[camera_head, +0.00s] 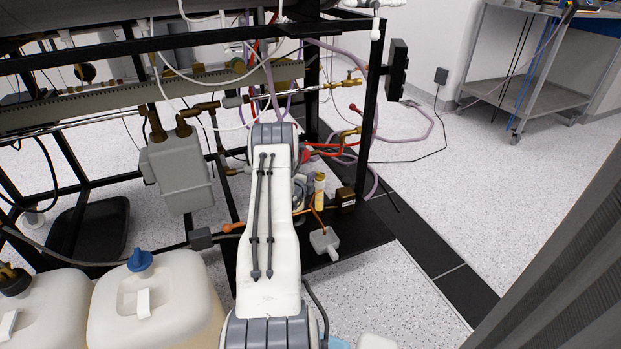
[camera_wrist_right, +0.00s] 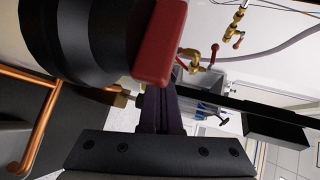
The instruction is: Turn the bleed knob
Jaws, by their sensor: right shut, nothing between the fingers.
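In the right wrist view, a red block-shaped handle (camera_wrist_right: 162,42) sits against a large black round body (camera_wrist_right: 85,40); it may be the bleed knob, but I cannot be sure. My right gripper (camera_wrist_right: 160,95) is shut and empty, its dark fingers close below the red handle. I cannot tell whether they touch it. In the head view my white right arm reaches forward into the black frame and hides most of the gripper. A bit of red (camera_head: 305,157) shows just right of the arm's far end. My left gripper is not in view.
Brass valves with red tips (camera_wrist_right: 198,57) and a copper pipe (camera_wrist_right: 40,130) are near the gripper. A grey box (camera_head: 178,170) and a black frame post (camera_head: 370,110) flank the arm. White jugs (camera_head: 155,300) stand front left.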

